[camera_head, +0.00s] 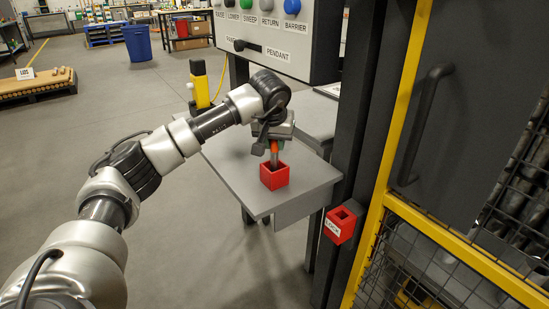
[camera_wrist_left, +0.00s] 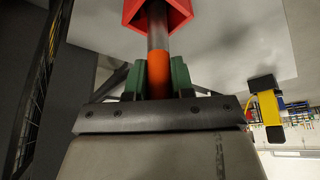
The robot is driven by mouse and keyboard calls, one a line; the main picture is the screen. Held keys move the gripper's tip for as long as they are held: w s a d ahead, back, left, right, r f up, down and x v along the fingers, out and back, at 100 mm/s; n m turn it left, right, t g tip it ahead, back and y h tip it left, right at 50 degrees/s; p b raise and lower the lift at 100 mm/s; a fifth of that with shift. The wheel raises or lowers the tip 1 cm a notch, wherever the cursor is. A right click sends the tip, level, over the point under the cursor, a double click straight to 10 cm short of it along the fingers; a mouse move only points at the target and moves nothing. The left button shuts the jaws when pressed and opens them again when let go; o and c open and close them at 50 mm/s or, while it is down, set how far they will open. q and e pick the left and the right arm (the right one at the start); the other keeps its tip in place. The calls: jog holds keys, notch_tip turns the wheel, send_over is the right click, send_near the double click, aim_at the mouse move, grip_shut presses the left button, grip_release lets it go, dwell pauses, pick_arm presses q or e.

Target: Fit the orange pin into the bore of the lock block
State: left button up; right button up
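The orange pin (camera_head: 274,150) stands in an open red holder (camera_head: 274,178) on a grey shelf. Its orange grip is at the top and its dark metal shank runs down into the holder. My left gripper (camera_head: 273,143) is above the holder. In the left wrist view the green finger pads (camera_wrist_left: 158,75) press on both sides of the pin's orange part (camera_wrist_left: 158,72), and the shank's end is inside the red holder (camera_wrist_left: 178,12). The lock block (camera_head: 342,224) is red, labelled LOCK, with a dark square bore on top, and is fixed to the dark post. My right gripper is not in view.
The grey shelf (camera_head: 235,165) has free room around the holder. A pendant panel (camera_head: 275,45) hangs above it. A yellow device (camera_head: 199,83) stands at the shelf's far left. The dark post, yellow frame (camera_head: 455,245) and mesh guard bound the right side, with a door handle (camera_head: 420,120).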

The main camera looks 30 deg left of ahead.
pick_arm(q)
grip_shut()
jog(key=shift+r, duration=0.15)
